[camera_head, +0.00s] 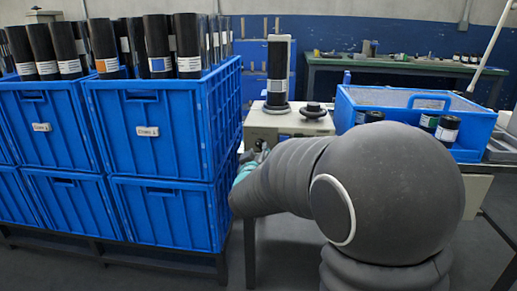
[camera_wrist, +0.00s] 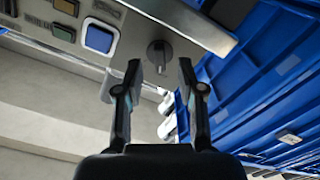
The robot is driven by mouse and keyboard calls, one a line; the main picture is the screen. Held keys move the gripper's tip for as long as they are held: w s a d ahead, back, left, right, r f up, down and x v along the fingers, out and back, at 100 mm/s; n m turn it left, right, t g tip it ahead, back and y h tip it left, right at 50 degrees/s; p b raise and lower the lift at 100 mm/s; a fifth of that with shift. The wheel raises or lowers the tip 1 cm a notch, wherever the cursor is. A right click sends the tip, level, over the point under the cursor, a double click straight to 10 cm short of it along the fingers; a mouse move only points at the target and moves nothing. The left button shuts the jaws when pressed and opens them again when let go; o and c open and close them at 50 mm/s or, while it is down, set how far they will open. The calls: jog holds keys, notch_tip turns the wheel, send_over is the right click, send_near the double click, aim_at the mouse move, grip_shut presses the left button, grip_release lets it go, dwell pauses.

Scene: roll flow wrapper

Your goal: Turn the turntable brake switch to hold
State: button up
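A grey rotary switch knob (camera_wrist: 158,54), which looks like the brake switch, sits on a metal panel (camera_wrist: 185,20) in the wrist view. I cannot read its marks or its setting. My gripper (camera_wrist: 160,72) is open, with one finger on each side of the line to the knob. The knob shows just beyond the fingertips, and I see no contact. In the head view the machine (camera_head: 290,122) stands behind my arm, with a black roll (camera_head: 277,68) upright on its top. My arm hides the switch and most of the gripper there.
A square blue button (camera_wrist: 99,38) and other dark controls sit left of the knob. Stacked blue crates (camera_head: 160,140) of black rolls stand close left of my arm in the head view. A blue bin (camera_head: 400,103) with several rolls is at right.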

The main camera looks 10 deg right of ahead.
aim_at(260, 144)
jog(key=shift+x, duration=1.4)
grip_shut()
